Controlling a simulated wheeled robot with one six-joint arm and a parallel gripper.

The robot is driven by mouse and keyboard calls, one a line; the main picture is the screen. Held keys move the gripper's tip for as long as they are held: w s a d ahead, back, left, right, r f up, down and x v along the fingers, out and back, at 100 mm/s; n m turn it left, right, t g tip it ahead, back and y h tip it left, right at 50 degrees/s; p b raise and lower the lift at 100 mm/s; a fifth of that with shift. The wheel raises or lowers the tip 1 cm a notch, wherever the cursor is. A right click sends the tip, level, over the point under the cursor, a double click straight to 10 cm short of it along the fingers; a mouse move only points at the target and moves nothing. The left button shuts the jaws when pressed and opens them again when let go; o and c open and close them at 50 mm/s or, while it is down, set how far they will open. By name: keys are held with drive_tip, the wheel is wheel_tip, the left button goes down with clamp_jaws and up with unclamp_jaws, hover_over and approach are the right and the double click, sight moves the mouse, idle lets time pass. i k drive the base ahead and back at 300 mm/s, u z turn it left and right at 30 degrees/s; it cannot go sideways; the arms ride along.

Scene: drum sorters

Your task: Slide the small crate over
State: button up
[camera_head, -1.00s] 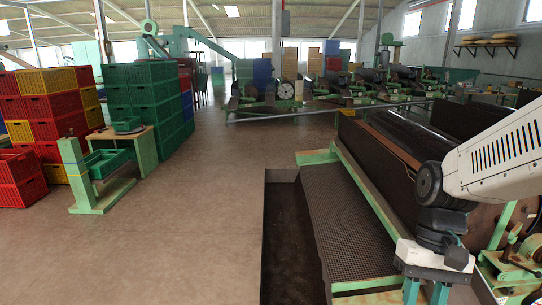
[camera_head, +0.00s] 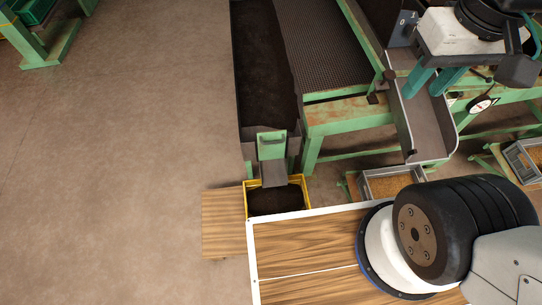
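A small yellow crate (camera_head: 308,196) holds dark, soil-like material. It stands below the green gate and spout (camera_head: 272,150) at the near end of a dark trough, and my wooden base deck hides its near side. Two grey crates with tan, grain-like contents are at the right: one (camera_head: 363,188) is partly behind my arm, the other (camera_head: 512,163) is at the right edge. I cannot tell which crate the task means. My gripper (camera_head: 431,83) is at the upper right, its two teal fingers apart with nothing seen between them. It is well away from the yellow crate.
A wooden board (camera_head: 220,222) extends left of the yellow crate. The green sorter frame (camera_head: 345,115) and a grey chute (camera_head: 425,125) fill the upper right. A dial scale (camera_head: 481,104) is behind.

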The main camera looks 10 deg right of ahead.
sight(259, 201)
drive_tip(key=u, duration=0.45)
drive_tip(key=k, duration=1.1)
drive_tip(key=z, duration=0.15)
drive_tip(key=i, duration=0.45)
drive_tip(key=u, duration=0.15)
